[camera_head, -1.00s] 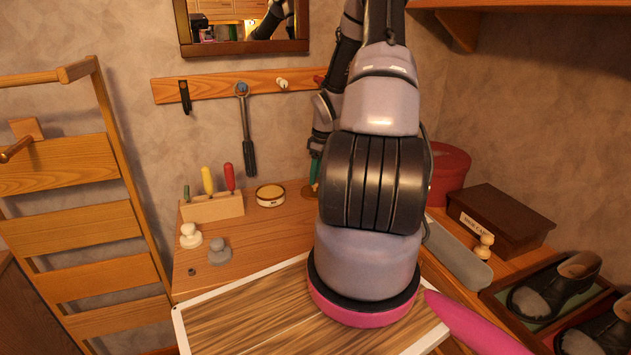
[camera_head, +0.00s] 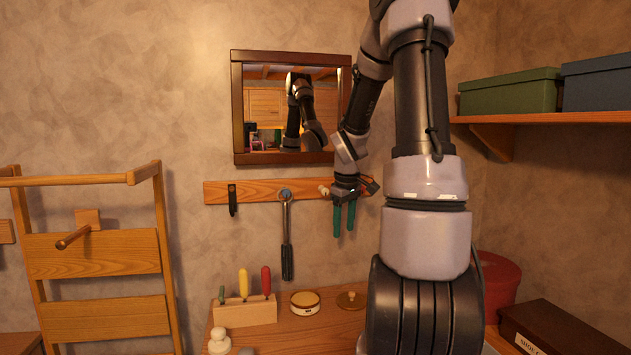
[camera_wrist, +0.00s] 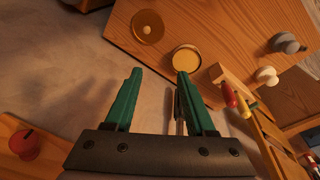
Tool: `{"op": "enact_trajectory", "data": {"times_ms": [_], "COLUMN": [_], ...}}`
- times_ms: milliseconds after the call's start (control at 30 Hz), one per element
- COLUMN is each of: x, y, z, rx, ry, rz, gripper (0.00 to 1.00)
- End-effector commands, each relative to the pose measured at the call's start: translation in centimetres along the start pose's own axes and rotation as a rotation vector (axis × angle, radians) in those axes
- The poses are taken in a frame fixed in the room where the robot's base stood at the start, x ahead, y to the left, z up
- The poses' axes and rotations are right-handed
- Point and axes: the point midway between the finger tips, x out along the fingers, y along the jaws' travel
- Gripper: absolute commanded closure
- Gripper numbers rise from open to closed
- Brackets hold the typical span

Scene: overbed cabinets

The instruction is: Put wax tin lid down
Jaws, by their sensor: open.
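The wax tin (camera_head: 305,302) is a round, open tin with yellowish wax, standing on the wooden bench top. Its lid, a brass-coloured disc with a small knob (camera_head: 350,299), lies flat on the bench just right of the tin, apart from it. In the wrist view the lid (camera_wrist: 147,27) and the tin (camera_wrist: 186,59) both show beyond my fingers. My gripper (camera_head: 344,232) has green fingers, spread apart with nothing between them. It hangs above the bench, over the lid and near the wall rail. The wrist view also shows the open fingers (camera_wrist: 159,75).
A wooden block with coloured-handled tools (camera_head: 245,310) stands left of the tin. A peg rail (camera_head: 262,192) with a hanging wrench (camera_head: 287,240) and a mirror (camera_head: 290,108) are on the wall near my arm. A red round box (camera_head: 498,285) stands at right.

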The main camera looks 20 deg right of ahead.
Motion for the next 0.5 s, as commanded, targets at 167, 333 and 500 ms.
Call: {"op": "enact_trajectory", "data": {"times_ms": [167, 333, 500], "x": [-6.4, -11.6, -16.1], "y": [-4.3, -8.5, -12.8], "z": [0.0, 1.1, 3.0], "rx": [0.142, 0.289, 0.434], "ry": [0.066, 0.157, 0.263], "rz": [0.053, 0.057, 0.01], "gripper": [0.45, 0.45, 0.45]}}
